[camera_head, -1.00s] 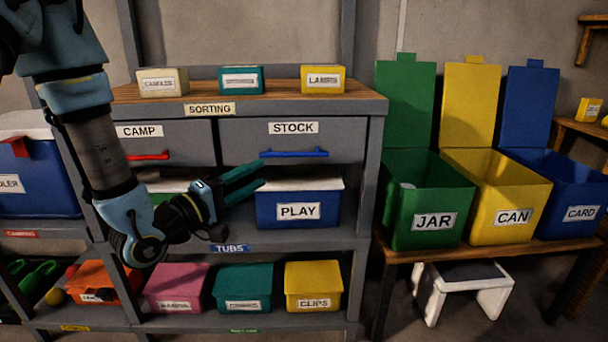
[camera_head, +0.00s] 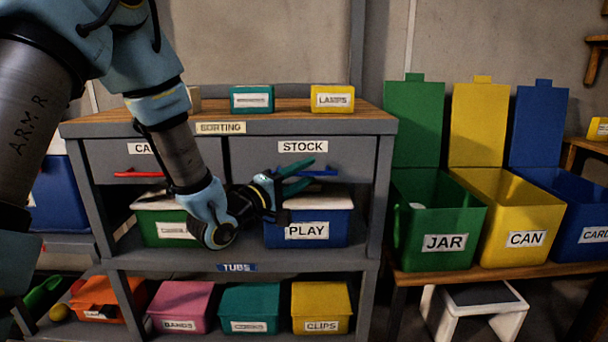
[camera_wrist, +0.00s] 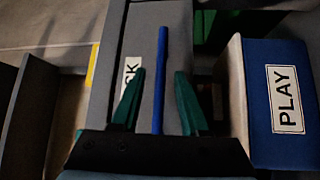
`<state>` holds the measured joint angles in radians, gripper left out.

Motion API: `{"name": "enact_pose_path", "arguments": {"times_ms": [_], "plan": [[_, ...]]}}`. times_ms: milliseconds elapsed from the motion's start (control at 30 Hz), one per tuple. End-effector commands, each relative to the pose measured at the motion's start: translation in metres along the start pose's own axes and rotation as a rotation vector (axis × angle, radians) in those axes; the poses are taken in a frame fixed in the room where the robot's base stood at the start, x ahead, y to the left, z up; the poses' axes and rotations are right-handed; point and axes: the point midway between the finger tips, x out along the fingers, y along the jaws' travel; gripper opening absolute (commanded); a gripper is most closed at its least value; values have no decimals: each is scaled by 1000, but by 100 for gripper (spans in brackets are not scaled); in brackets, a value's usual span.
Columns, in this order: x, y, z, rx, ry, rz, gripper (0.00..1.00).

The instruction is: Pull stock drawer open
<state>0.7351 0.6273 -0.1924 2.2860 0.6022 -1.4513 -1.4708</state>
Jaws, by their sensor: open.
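The stock drawer (camera_head: 352,155) is the right one of two grey drawers under the shelf top, and it looks shut. It has a white STOCK label and a blue bar handle (camera_head: 322,172). My gripper (camera_head: 309,177) is open in front of this drawer, its teal fingers near the left part of the handle. In the wrist view the handle (camera_wrist: 161,75) runs lengthwise between the two fingers (camera_wrist: 157,100). The fingers are on either side of it, with gaps showing. Part of the handle is hidden behind the fingers in the head view.
The blue PLAY tub (camera_head: 335,232) sits on the shelf just below the drawer. The camp drawer (camera_head: 110,155) with a red handle is to the left. A green JAR bin (camera_head: 470,225) stands on a bench at right. Boxes stand on the wooden top (camera_head: 290,116).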

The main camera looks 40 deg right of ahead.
Motion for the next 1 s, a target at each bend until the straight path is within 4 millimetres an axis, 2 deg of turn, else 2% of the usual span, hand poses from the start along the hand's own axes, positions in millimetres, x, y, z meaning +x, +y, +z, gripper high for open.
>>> {"name": "enact_pose_path", "arguments": {"times_ms": [167,567,1000], "plan": [[0,0,0,0,0,0,45],[0,0,0,0,0,0,1],[0,0,0,0,0,-1,0]]}}
